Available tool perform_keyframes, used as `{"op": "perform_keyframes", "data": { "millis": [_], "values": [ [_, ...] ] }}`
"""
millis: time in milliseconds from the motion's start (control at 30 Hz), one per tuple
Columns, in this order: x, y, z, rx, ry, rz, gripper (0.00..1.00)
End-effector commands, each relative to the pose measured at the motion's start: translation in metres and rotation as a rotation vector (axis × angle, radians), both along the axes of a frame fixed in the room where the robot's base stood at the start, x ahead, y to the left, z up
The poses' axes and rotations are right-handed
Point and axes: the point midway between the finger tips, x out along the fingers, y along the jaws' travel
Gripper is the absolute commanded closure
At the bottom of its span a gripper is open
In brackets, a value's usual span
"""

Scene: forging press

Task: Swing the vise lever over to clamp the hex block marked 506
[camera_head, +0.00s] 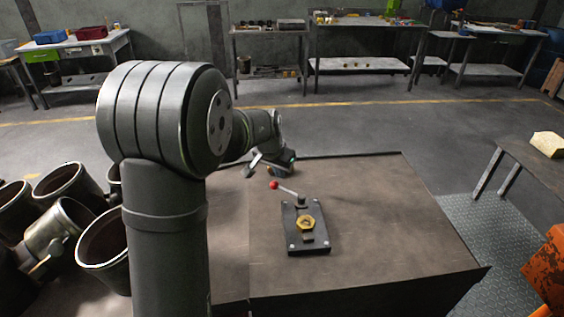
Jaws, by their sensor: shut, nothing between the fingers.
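The vise (296,240) is a dark flat plate with bolts near its corners, resting on the brown work table. Its lever (288,190) is a thin pale rod that ends in a red ball knob (273,185) and points to the upper left. A yellow brass hex block (306,222) sits on the vise toward its near end; the marking 506 is too small to read. My gripper (251,168) is shut and empty, a little beyond and left of the red knob, apart from it. Part of my gripper is hard to make out against the dark wrist.
The work table (390,230) is bare to the right of the vise. Several large pipe sections (62,182) lie at the left. A side table with a yellowish block (547,144) and an orange machine (548,268) stand at the right. Workbenches line the back wall.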

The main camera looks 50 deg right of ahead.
Motion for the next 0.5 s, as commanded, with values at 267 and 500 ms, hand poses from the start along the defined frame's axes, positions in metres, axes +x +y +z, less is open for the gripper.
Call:
{"op": "perform_keyframes", "data": {
  "millis": [267,500],
  "values": [
    [-0.002,0.0108,-0.0017,0.0,0.0,0.0,1.0],
    [-0.002,0.0106,-0.0016,0.0,0.0,0.0,1.0]
  ]
}}
